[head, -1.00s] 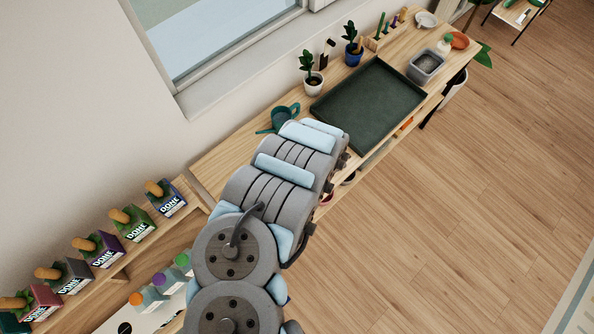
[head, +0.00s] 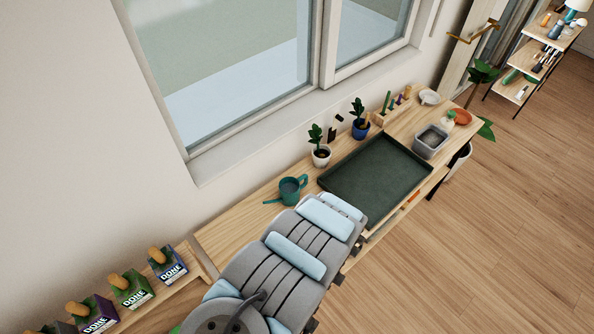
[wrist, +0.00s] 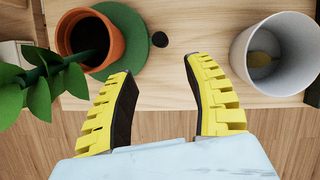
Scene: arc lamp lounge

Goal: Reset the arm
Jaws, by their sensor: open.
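My gripper (wrist: 160,85) shows in the wrist view with its two yellow, dark-padded fingers spread apart. It is open and nothing is between the fingers. Beyond the fingertips is a wooden surface (wrist: 180,95) with a small dark round spot (wrist: 160,39) on it. In the head view my arm reaches over the near side of the wooden bench (head: 235,230); my gripper is not visible there.
A terracotta pot (wrist: 113,50) on a green disc stands left of my fingers, with a leafy plant (wrist: 45,80) beside it. A white pot (wrist: 295,50) stands right. In the head view a dark tray (head: 380,170), watering can (head: 290,190) and grey bin (head: 430,140) are on the bench.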

